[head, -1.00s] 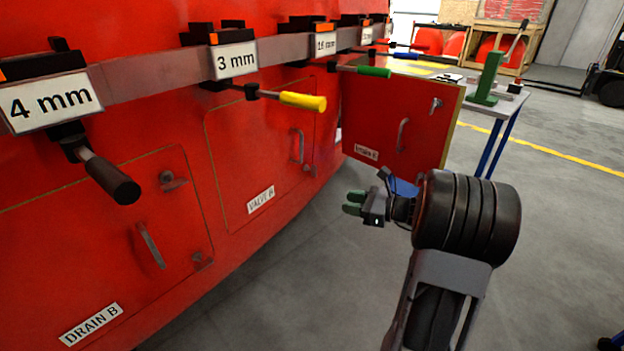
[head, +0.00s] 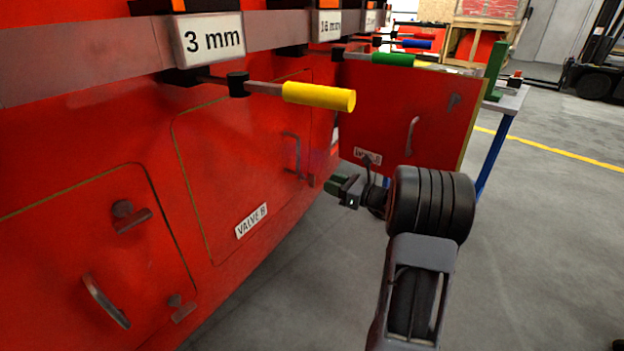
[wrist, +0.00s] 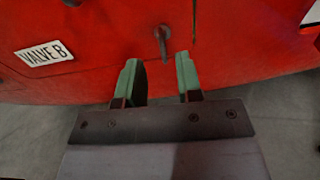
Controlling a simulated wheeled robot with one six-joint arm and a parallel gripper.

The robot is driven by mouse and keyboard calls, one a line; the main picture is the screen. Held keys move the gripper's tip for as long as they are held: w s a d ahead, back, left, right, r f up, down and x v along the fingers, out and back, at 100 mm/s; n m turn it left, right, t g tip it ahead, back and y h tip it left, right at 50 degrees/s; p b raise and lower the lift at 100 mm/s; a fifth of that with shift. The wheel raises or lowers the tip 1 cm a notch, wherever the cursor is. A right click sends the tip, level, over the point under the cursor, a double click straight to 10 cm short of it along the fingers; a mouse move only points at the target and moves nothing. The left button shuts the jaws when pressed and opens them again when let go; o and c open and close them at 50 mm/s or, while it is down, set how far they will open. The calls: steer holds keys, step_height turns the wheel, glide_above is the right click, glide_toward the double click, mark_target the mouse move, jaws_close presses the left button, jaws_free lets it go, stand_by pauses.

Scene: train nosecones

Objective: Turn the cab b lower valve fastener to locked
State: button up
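The red VALVE B hatch (head: 225,160) is shut, with its white label (head: 252,220) near the bottom. Its lower fastener (wrist: 163,42) is a small dark lever at the hatch's lower right, pointing roughly up and down in the wrist view. It also shows small in the head view (head: 310,180), just left of my gripper. My gripper (wrist: 158,78) has green fingertips, open and empty, with the fastener beyond the gap between them. The fingers seem short of touching it. In the head view, my gripper (head: 334,186) is seen from behind, and its fingertip gap is not clear.
A yellow-handled tool (head: 318,96) sticks out from the rack above the hatch. An open red door (head: 400,130) stands just beyond my gripper. Another hatch (head: 75,250) is at lower left. Grey floor (head: 540,250) is clear on the right.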

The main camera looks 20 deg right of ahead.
mark_target(312, 175)
steer(key=b+x, duration=0.1)
steer(key=x, duration=0.6)
steer(key=shift+w+a, duration=0.15)
steer(key=shift+w, duration=0.1)
jaws_close()
